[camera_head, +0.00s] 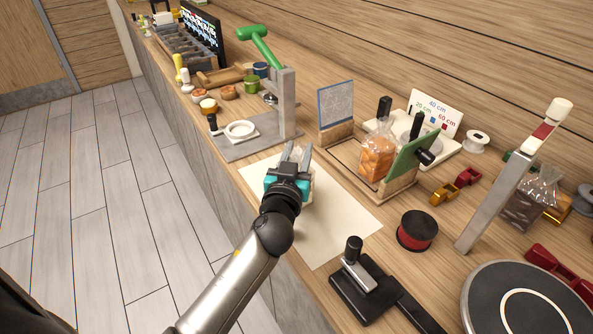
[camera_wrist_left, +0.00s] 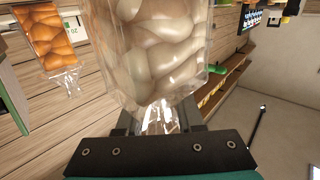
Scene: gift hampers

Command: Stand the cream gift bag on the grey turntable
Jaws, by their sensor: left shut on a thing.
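The cream gift bag (camera_wrist_left: 165,50) is a clear bag with pale, rounded contents. In the left wrist view its gathered neck is between the jaws of my left gripper (camera_wrist_left: 165,122), and its body extends away from them. In the head view my left gripper (camera_head: 295,153) is over a pale mat, shut on the bag; the gripper hides most of the bag. I cannot tell whether the bag touches the mat. The grey turntable (camera_head: 484,303) is a dark disc with a white ring at the lower right, empty on top and cut by the frame edge. My right gripper is out of view.
The pale mat (camera_head: 335,225) lies on the wooden counter. Between it and the turntable are a black-handled tool (camera_head: 358,280), a red spool (camera_head: 417,231) and a tilted grey post (camera_head: 498,205). A bag of orange contents (camera_head: 377,157) stands behind the mat.

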